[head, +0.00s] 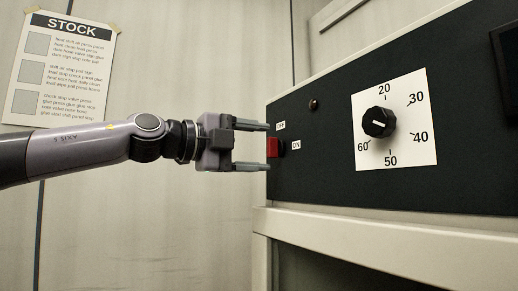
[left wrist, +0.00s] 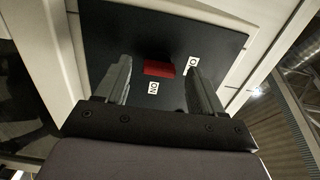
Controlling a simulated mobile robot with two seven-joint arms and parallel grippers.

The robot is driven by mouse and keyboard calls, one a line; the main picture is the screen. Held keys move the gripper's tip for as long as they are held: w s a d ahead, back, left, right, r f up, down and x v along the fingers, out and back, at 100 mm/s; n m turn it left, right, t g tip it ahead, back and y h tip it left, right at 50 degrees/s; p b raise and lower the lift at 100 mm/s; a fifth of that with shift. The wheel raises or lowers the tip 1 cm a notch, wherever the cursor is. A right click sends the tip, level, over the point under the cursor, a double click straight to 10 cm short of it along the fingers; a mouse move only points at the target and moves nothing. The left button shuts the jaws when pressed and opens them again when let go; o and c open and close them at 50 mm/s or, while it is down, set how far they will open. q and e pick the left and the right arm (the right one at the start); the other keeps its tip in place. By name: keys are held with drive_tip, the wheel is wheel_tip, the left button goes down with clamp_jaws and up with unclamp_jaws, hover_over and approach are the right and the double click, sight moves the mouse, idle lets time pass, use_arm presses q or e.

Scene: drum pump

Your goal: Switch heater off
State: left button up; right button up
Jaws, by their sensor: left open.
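The heater's black control panel (head: 460,150) stands at the right in the head view. My right gripper is not in view.
A black dial (head: 378,122) on a white scale sits right of the switch. A small dark round lamp (head: 314,104) is above it. A pale frame (head: 380,224) runs below the panel. A STOCK sheet (head: 62,68) hangs on the pale wall at left.

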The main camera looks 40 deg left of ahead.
use_arm(q)
drive_tip(key=b+v, duration=0.1)
drive_tip(key=v, duration=0.5)
drive_tip(key=shift+s, duration=0.15)
idle(0.4)
